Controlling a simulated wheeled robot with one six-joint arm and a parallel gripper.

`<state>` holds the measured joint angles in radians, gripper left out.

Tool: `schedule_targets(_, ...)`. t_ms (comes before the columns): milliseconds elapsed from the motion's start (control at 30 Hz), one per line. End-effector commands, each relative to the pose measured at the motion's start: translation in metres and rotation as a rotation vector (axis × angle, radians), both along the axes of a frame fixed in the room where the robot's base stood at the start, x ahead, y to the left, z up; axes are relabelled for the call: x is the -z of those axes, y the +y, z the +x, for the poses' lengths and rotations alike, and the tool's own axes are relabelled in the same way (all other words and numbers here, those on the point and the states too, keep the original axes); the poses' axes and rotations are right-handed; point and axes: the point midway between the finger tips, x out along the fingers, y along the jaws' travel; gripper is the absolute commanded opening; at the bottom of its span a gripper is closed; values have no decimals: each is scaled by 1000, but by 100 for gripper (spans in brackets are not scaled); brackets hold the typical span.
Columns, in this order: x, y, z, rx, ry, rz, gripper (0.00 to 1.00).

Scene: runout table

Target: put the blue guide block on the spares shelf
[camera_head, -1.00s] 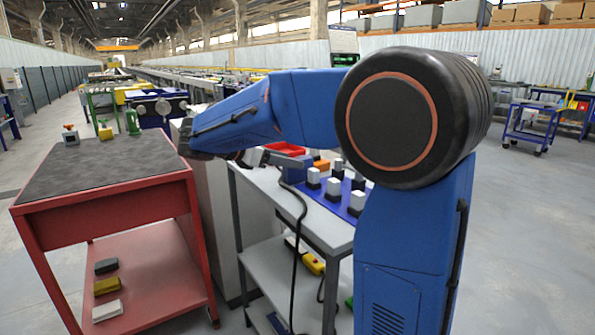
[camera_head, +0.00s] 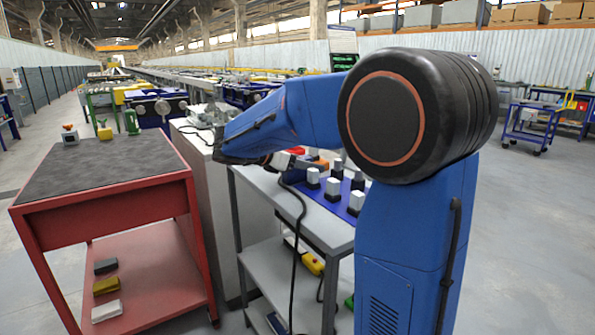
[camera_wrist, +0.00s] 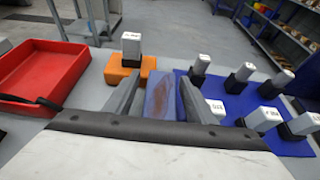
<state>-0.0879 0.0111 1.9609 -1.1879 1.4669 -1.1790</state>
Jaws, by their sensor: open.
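My gripper (camera_wrist: 160,80) is open in the wrist view, with one grey finger on each side of a blue block (camera_wrist: 161,98). The block has a brownish patch on its top and stands between the fingers, apparently with little room at the sides; I cannot tell whether they touch it. In the head view the block is hidden by my arm. No shelf is labelled as the spares shelf; the red cart's lower shelf (camera_head: 150,287) holds a dark, a yellow and a white block. The grey table's lower shelf (camera_head: 262,270) also carries items.
An orange block (camera_wrist: 117,68) with a white-topped piece lies just beyond my fingers. A red tray (camera_wrist: 40,75) is at left. A blue mat (camera_wrist: 222,90) at right carries several white-topped pieces. The red cart's dark top (camera_head: 95,168) is mostly clear, with small items at its far edge.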

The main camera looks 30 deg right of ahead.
Motion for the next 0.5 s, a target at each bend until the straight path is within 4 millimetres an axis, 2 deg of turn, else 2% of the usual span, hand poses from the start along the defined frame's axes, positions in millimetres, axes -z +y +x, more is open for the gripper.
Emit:
schedule_targets(100,0,0,0,0,0,0,48)
schedule_targets(300,0,1,0,0,0,0,0)
schedule_targets(500,-1,1,0,-1,-1,0,0)
